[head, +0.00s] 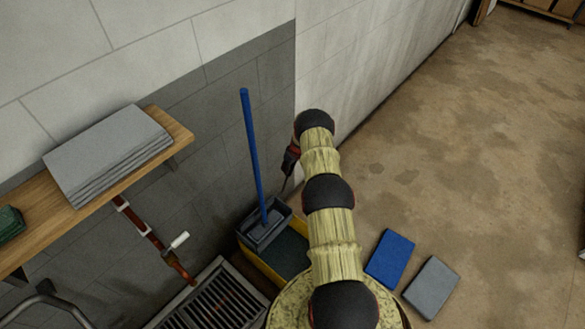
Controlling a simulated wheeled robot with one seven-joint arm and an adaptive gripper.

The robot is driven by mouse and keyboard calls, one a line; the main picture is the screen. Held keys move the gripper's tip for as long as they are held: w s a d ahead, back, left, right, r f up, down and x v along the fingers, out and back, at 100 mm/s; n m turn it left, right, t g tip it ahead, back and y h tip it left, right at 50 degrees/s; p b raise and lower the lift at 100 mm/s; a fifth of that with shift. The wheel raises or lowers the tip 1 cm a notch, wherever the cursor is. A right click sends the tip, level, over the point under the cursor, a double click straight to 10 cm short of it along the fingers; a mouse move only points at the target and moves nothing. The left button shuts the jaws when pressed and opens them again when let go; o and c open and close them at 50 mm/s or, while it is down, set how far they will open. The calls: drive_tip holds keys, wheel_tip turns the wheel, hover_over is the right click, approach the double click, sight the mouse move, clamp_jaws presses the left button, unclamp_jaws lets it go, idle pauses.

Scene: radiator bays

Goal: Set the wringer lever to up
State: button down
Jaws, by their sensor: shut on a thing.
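A yellow mop bucket (257,263) stands on the floor by the wall, partly hidden behind my arm. A dark grey wringer (262,228) sits on its back left part. A thin dark wringer lever (285,184) rises from the wringer's right side, slightly tilted, toward my gripper. My gripper (289,165), dark with red parts, is shut on the lever near its top end. My arm hides part of the gripper, and the fingertips are too small to make out clearly.
A blue mop handle (252,145) stands up from the wringer, left of my gripper. A floor drain grate (222,300) lies left of the bucket. A wooden shelf (178,137) with grey slabs (108,152) juts out. Blue (390,258) and grey (432,287) pads lie right.

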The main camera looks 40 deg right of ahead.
drive_tip(key=shift+s+a+f, duration=0.1)
drive_tip(key=shift+a+f, duration=0.15)
drive_tip(key=shift+f, duration=0.05)
drive_tip(key=c, duration=1.9)
unclamp_jaws()
drive_tip(key=o, duration=0.4)
drive_tip(key=shift+d+r, duration=0.15)
drive_tip(key=shift+c, duration=0.2)
drive_tip(key=shift+r, duration=0.1)
drive_tip(key=v, duration=1.1)
drive_tip(key=shift+r, duration=0.4)
drive_tip(key=shift+c, duration=0.2)
